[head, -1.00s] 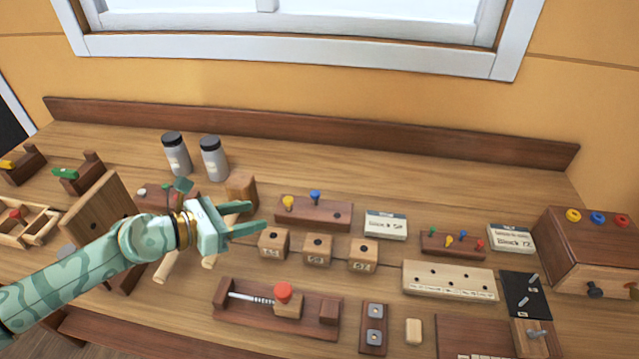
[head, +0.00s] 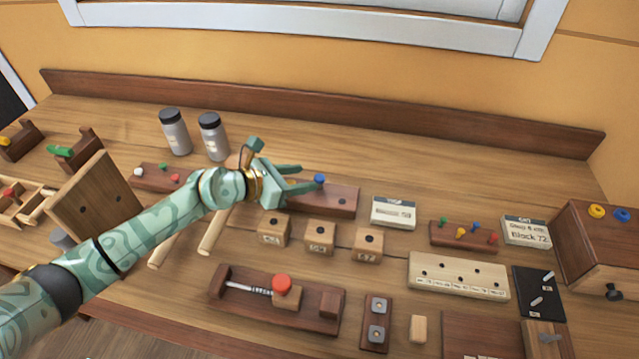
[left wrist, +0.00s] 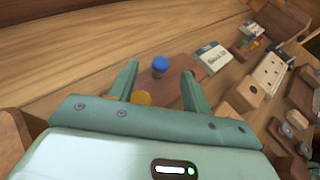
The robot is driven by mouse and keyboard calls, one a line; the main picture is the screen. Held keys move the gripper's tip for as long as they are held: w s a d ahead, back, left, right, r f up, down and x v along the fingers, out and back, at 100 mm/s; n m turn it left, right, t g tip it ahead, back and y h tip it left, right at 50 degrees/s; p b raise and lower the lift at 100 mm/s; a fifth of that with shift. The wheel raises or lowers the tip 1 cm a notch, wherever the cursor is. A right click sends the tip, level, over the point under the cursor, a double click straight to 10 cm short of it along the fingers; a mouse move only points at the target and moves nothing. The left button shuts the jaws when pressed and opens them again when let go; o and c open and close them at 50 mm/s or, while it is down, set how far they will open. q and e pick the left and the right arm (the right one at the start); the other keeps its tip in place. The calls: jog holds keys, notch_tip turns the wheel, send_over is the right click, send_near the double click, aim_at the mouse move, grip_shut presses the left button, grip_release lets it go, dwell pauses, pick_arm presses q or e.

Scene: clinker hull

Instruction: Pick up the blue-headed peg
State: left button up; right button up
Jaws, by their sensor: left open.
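The blue-headed peg (head: 319,179) stands in a long dark brown block (head: 343,200) in the middle of the bench. My left gripper (head: 309,176) is open and empty, reaching over the left part of that block, with its fingertips close to the blue head. In the left wrist view the blue head (left wrist: 160,64) shows between the two fingertips, slightly beyond them; I cannot tell its height against them. A yellow-headed peg (left wrist: 141,97) shows nearer the palm in that view, partly covered by the gripper. My right gripper is not in view.
Numbered wooden cubes (head: 320,237) stand in front of the block. A label card (head: 394,212) lies to its right, beside a small rack (head: 463,237) of coloured pegs. Two grey jars (head: 213,137) stand behind on the left. The bench behind the block is clear.

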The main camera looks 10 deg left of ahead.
aim_at(316, 178)
pick_arm(q)
jog(key=x, duration=0.2)
jog(key=b+x, duration=0.1)
jog(key=x, duration=0.1)
jog(key=shift+w+d+f, duration=0.1)
jog(key=shift+d+f, duration=0.1)
jog(key=shift+f, duration=0.15)
jog(key=shift+r, duration=0.1)
jog(key=c, duration=1.1)
grip_shut()
